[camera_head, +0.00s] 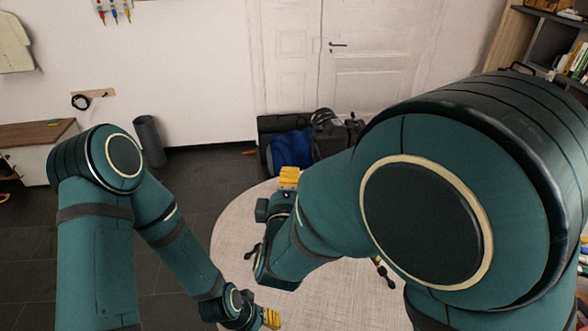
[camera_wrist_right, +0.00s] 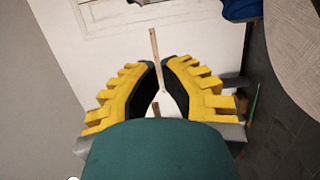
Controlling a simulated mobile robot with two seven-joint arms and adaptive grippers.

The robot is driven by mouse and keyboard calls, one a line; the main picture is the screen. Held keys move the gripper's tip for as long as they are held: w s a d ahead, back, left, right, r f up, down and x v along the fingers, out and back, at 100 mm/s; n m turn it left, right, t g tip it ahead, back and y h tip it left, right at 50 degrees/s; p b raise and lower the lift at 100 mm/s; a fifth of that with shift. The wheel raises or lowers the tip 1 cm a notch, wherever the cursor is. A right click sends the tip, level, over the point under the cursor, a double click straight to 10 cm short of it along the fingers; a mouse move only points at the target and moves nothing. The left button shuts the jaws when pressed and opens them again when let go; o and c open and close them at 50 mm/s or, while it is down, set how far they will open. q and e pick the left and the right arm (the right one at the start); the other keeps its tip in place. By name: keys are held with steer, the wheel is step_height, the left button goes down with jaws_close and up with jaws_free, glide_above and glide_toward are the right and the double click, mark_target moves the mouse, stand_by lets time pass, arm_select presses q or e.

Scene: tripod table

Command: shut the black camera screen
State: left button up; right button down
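The black camera with its screen cannot be made out in either view; my right arm covers much of the table's middle and right. Thin black pieces, possibly tripod feet, show on the table at the left (camera_head: 252,252) and the right (camera_head: 383,272) of that arm. My right gripper (camera_head: 289,178) is over the table's far edge. In the right wrist view its yellow fingers (camera_wrist_right: 161,68) curve close together with a narrow gap and nothing visible between them. My left gripper (camera_head: 271,318) is low at the table's near left; its fingers are too small to judge.
The round pale table (camera_head: 232,235) fills the lower middle. Behind it stands a dark box with blue cloth (camera_head: 291,148) and a black bag (camera_head: 330,135), before a white door (camera_head: 368,60). A shelf with books (camera_head: 574,60) is at the right. Dark floor lies open at left.

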mark_target(318, 160)
arm_select(q)
steer(key=shift+f, duration=0.1)
steer(key=shift+s+f, duration=0.1)
arm_select(e)
steer(key=w+d, duration=0.1)
steer(key=d, duration=0.1)
steer(key=w+d, duration=0.2)
steer(key=shift+w, duration=0.1)
arm_select(q)
steer(key=shift+s+f, duration=0.1)
arm_select(e)
steer(key=shift+w+d, duration=0.1)
